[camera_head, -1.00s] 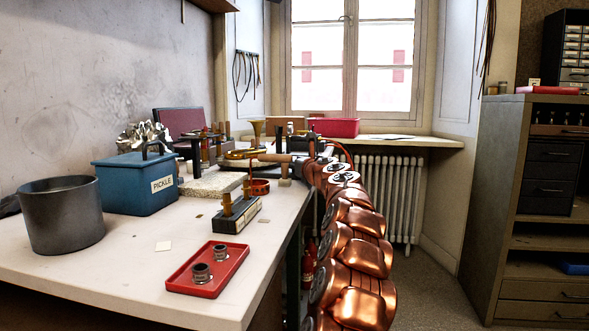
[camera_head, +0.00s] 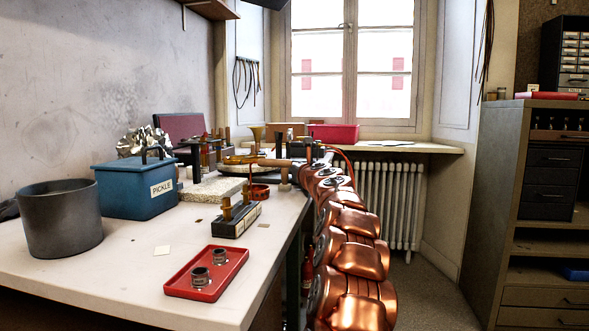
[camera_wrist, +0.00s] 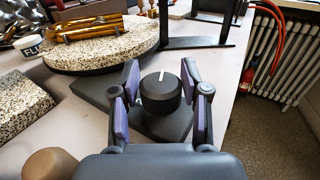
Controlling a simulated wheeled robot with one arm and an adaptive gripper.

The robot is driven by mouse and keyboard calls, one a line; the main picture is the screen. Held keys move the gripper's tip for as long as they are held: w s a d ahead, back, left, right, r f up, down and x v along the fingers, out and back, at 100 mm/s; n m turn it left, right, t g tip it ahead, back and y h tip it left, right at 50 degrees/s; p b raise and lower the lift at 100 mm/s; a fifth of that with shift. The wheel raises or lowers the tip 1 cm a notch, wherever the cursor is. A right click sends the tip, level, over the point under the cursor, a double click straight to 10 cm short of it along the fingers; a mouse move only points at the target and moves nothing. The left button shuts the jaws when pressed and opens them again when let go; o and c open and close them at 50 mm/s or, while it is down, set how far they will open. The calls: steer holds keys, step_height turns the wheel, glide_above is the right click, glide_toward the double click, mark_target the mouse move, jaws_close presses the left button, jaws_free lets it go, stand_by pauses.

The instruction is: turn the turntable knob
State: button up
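The turntable knob (camera_wrist: 160,94) is a dark round knob with a white pointer line. In the wrist view it stands upright on a dark base plate (camera_wrist: 165,128), and the line points up the picture. My gripper (camera_wrist: 160,78) is open, with one purple-padded finger on each side of the knob. Narrow gaps seem to show beside it; I cannot tell if a pad touches. The turntable (camera_wrist: 88,50) is a round speckled disc with brass pieces (camera_wrist: 92,27) on it. In the head view the knob cannot be made out behind the clutter near my wrist.
A speckled block (camera_wrist: 22,104) and a brown rounded wooden end (camera_wrist: 50,164) lie left of my gripper. A dark upright frame (camera_wrist: 222,22) stands beyond. A radiator (camera_wrist: 292,62) and red hose (camera_wrist: 279,40) are right, past the bench edge. A blue pickle box (camera_head: 135,190) stands farther left.

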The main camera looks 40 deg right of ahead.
steer(key=shift+o, duration=1.4)
steer(key=shift+s+r, duration=0.1)
steer(key=shift+r, duration=0.1)
steer(key=shift+d+r, duration=0.1)
steer(key=shift+r, duration=3.2)
steer(key=shift+w+a+r, duration=0.2)
steer(key=shift+r, duration=0.5)
steer(key=shift+s+d+r, duration=0.1)
steer(key=shift+r, duration=0.7)
